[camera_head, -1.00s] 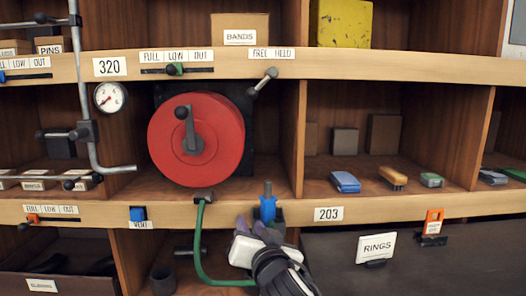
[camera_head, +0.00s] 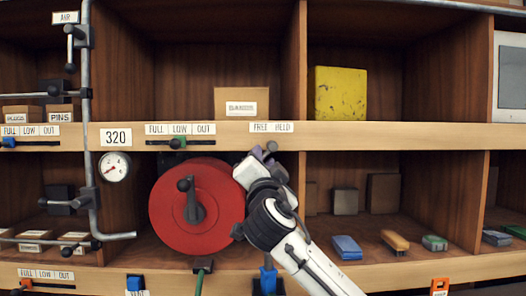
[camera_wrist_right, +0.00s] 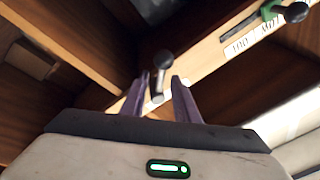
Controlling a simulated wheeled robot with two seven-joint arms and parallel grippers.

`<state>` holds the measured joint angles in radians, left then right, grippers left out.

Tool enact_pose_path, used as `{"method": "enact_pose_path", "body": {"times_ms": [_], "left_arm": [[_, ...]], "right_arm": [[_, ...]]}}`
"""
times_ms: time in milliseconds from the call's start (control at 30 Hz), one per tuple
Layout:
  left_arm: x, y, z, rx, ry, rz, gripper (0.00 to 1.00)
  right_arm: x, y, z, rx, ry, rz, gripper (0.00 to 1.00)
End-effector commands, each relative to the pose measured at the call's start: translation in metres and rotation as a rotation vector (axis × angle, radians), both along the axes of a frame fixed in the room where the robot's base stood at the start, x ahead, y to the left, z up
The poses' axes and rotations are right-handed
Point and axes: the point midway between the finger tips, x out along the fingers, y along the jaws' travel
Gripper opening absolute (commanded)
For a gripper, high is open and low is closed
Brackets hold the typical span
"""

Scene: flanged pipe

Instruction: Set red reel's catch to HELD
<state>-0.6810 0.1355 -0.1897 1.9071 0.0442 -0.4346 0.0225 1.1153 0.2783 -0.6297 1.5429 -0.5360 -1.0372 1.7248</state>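The red reel (camera_head: 180,222) stands in the middle-shelf bay, with a dark crank handle on its face. Its catch lever (camera_head: 271,146) has a grey ball knob at the shelf edge, under the FREE and HELD label (camera_head: 272,127). The knob shows between the two words; the lever's lower part is hidden by my gripper. My right gripper (camera_head: 262,154) is at the lever, to the reel's upper right. In the right wrist view, the dark knob (camera_wrist_right: 163,60) and its stem stand between my right gripper's purple fingers (camera_wrist_right: 162,98), which are apart. My left gripper is not in view.
A vertical pipe (camera_head: 88,120) with a gauge (camera_head: 115,167) stands at the left. A blue-topped part (camera_head: 268,278) is below my right arm. Small blocks (camera_head: 346,247) lie in the right bay.

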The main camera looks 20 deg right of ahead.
Motion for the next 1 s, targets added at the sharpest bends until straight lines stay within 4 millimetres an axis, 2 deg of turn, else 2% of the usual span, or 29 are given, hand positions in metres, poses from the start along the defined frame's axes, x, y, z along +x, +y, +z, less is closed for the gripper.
{"method": "enact_pose_path", "body": {"times_ms": [200,500,667,700,1000], "left_arm": [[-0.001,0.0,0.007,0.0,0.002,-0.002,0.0],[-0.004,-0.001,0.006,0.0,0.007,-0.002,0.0],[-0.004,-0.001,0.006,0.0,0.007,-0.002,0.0],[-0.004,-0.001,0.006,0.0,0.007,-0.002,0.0],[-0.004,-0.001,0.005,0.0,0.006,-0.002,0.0]], "right_arm": [[0.017,-0.004,0.006,-0.001,0.0,0.001,0.28],[0.019,-0.005,0.005,0.0,0.0,0.001,0.28],[0.019,-0.005,0.005,0.0,0.001,0.002,0.03],[0.019,-0.005,0.005,0.0,0.001,0.002,0.0],[0.019,-0.005,0.004,-0.004,0.003,0.002,0.0]]}}
